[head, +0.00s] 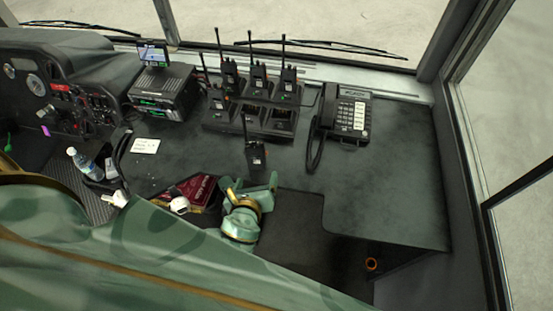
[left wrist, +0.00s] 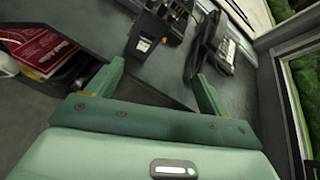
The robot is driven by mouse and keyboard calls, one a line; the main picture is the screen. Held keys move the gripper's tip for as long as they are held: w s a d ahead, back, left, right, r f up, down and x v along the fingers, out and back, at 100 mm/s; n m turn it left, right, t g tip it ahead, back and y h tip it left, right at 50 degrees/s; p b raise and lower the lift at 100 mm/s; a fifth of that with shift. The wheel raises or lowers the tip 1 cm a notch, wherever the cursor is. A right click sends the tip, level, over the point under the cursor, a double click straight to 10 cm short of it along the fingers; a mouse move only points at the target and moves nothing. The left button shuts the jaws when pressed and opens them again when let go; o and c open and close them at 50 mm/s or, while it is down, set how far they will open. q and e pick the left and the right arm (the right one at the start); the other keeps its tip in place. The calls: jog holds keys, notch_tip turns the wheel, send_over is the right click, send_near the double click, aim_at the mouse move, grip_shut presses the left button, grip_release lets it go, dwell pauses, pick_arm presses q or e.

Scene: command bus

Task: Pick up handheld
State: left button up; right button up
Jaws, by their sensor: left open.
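Several black handheld radios with antennas stand in a multi-slot charger (head: 222,121) on the dashboard. One handheld (head: 257,156) stands apart, upright on the dashboard in front of the charger. My left gripper (head: 251,184) is open and empty, just on the near side of that handheld and apart from it. In the left wrist view, its two green fingers (left wrist: 160,82) are spread wide, with a black handheld (left wrist: 142,42) beyond them, nearer the left finger. My right gripper is not in view.
A desk phone (head: 349,118) stands right of the charger, and a radio unit (head: 163,90) with a small screen stands left. Red books (head: 196,190) lie left of my gripper; they also show in the left wrist view (left wrist: 48,52). The dashboard's right part is clear.

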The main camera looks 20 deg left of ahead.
aim_at(255, 148)
pick_arm(q)
jog(key=w+a+m, duration=0.1)
jog(key=w, duration=0.2)
jog(key=w+a+f+m+y+b, duration=0.1)
jog(key=w+a, duration=0.1)
jog(key=w+a+y, duration=0.1)
jog(key=w+a, duration=0.1)
jog(key=w, duration=0.1)
jog(key=shift+w+f+m+t+b, duration=0.2)
jog(key=shift+w+m+t+b, duration=0.1)
jog(key=shift+w+m+b, duration=0.1)
jog(key=shift+w+a+f, duration=0.2)
jog(key=shift+w+a, duration=0.05)
jog(key=shift+w, duration=0.2)
jog(key=b+x, duration=0.1)
jog(key=x, duration=0.4)
jog(key=shift+a+f, duration=0.15)
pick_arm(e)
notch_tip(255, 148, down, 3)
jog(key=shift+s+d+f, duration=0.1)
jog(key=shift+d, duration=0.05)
pick_arm(q)
jog(key=shift+s, duration=0.1)
jog(key=c, duration=1.5)
